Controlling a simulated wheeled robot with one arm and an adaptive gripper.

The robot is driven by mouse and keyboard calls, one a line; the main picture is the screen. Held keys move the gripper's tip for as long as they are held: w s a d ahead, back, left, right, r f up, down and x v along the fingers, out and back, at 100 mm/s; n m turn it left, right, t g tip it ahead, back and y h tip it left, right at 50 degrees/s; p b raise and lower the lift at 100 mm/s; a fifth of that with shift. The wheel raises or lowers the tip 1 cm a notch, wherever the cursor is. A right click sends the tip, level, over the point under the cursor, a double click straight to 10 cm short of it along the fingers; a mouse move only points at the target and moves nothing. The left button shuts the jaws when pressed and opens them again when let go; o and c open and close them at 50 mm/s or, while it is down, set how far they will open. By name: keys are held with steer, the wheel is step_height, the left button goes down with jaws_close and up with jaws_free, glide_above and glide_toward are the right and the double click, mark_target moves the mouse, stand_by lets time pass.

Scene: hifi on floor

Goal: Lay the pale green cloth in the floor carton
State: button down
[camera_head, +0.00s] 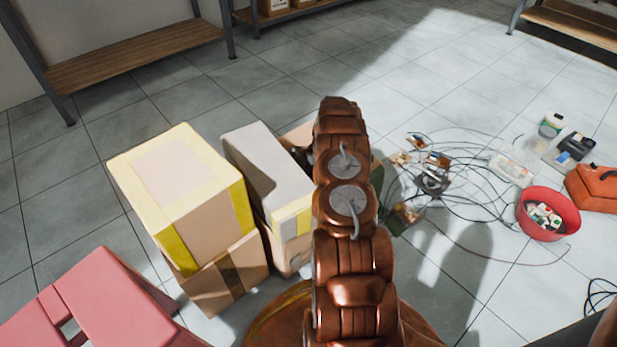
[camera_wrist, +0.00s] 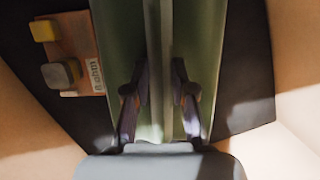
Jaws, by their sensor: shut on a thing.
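In the wrist view the pale green cloth (camera_wrist: 115,50) hangs as long upright folds between and beyond the fingers of my gripper (camera_wrist: 159,70). The two dark fingers are shut on it. Tan carton walls (camera_wrist: 296,70) stand at both sides of the wrist view, with a dark area between them. In the head view part of an open carton (camera_head: 297,135) with dark contents shows behind my copper arm. I cannot tell whether the cloth touches the carton's bottom.
A small orange board (camera_wrist: 78,45) with yellow and grey blocks lies left of the cloth. Closed boxes (camera_head: 175,185) are stacked left of the arm, with a pink stool (camera_head: 95,305) in front. Cables and electronics (camera_head: 432,180), a red bowl (camera_head: 545,225) and an orange case (camera_head: 595,188) lie right.

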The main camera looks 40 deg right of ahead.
steer(key=shift+f, duration=0.1)
steer(key=c, duration=1)
jaws_free()
steer(key=p+v, duration=0.4)
steer(key=v, duration=0.8)
steer(key=shift+p, duration=0.3)
